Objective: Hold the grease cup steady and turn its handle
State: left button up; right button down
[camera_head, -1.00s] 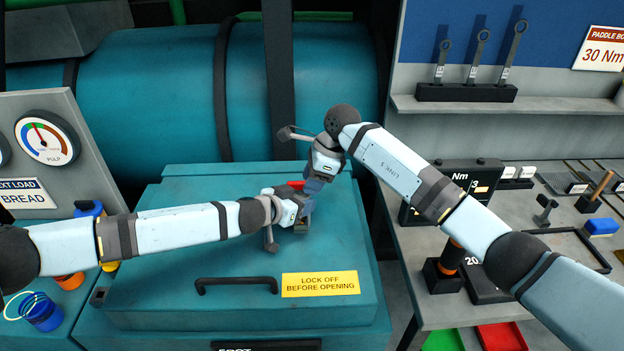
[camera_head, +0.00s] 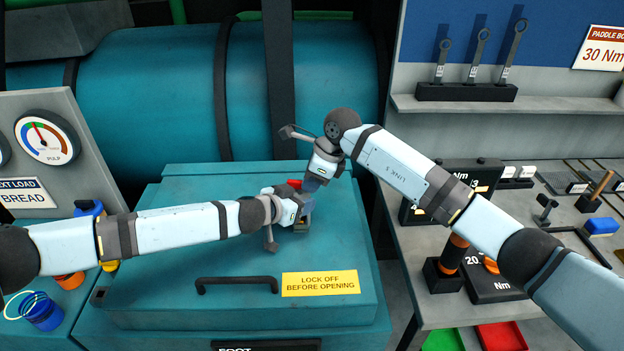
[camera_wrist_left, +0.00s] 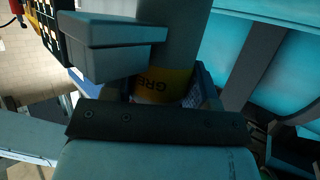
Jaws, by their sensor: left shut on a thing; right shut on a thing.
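The grease cup (camera_wrist_left: 165,84) shows in the left wrist view as a grey cylinder with a yellow band lettered "GRE". In the head view, the grippers mostly hide it above the teal lid. My left gripper (camera_head: 306,207) comes in from the left and is shut on the cup's body. In the left wrist view, its blue-grey fingers lie beside the yellow band. My right gripper (camera_head: 312,184) reaches down from above, just over the left one, and is shut at the cup's top, where the handle is. The handle itself is hidden, and a small red part (camera_head: 295,184) shows beside the grippers.
The teal lid (camera_head: 180,250) has a black bar handle (camera_head: 237,285) and a yellow "LOCK OFF BEFORE OPENING" label (camera_head: 320,284) in front of the grippers. A large teal drum (camera_head: 300,90) stands behind. A grey bench (camera_head: 430,305) with tools is at right.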

jog(key=m, duration=0.1)
jog(key=s+m+t, duration=0.1)
jog(key=m, duration=0.1)
jog(key=m+h, duration=0.1)
jog(key=m, duration=0.1)
jog(key=shift+s+a+t, duration=0.15)
jog(key=shift+a+t, duration=0.15)
jog(key=shift+t, duration=0.1)
jog(key=shift+s+a+m+t+h, duration=0.2)
jog(key=shift+m+t+h, duration=0.1)
jog(key=shift+m, duration=0.85)
jog(key=shift+s+a+m+t+h, duration=0.1)
jog(key=shift+a+m+t+h, duration=0.15)
jog(key=shift+m, duration=0.9)
jog(key=c, duration=1.1)
grip_release()
jog(key=shift+s, duration=0.1)
jog(key=shift+a, duration=0.15)
jog(key=shift+s+r, duration=0.1)
jog(key=shift+d+v, duration=0.1)
jog(key=shift+v, duration=1.85)
jog(key=shift+d+v, duration=0.15)
jog(key=shift+v, duration=1.85)
